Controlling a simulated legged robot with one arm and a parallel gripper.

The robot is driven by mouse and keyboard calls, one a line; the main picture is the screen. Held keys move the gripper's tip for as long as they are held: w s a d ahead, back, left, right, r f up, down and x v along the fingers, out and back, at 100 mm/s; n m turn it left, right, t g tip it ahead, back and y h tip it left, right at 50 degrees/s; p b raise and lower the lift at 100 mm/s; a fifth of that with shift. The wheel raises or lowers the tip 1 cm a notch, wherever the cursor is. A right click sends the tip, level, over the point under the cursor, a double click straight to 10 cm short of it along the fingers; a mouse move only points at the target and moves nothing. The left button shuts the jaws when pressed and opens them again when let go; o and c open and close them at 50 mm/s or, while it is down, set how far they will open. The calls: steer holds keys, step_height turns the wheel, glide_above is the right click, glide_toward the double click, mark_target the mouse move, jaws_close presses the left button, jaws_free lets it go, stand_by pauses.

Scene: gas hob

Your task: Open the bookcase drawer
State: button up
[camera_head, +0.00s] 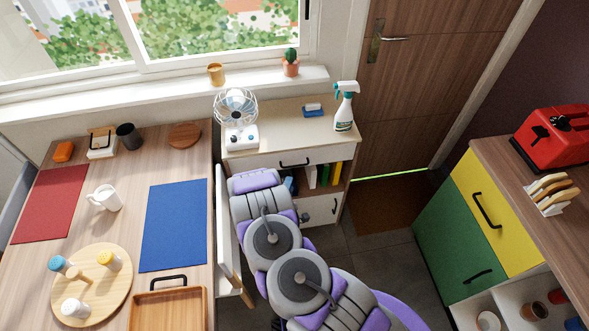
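The bookcase (262,140) is a low white cabinet with a light wood top, standing under the window beside the door. Its upper drawer (318,155) has a white front and a black bar handle (295,162), and looks closed. A lower white drawer front (322,210) shows below the open shelf, partly covered by my arm. My grey and purple arm reaches up in front of the bookcase's left half. My gripper's fingers cannot be made out; the arm links hide that area.
A fan (237,118), a spray bottle (345,106) and a blue item (313,111) stand on the bookcase. A wooden table (135,215) lies left, with a white chair (228,235) between it and my arm. A yellow and green cabinet (465,240) stands right. Floor right of my arm is clear.

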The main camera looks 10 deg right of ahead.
steer(key=b+x, duration=0.1)
steer(key=x, duration=0.9)
steer(key=shift+w+b, duration=0.3)
steer(key=shift+a, duration=0.1)
steer(key=c, duration=0.6)
jaws_close()
steer(key=shift+s+f, duration=0.1)
steer(key=shift+f, duration=0.05)
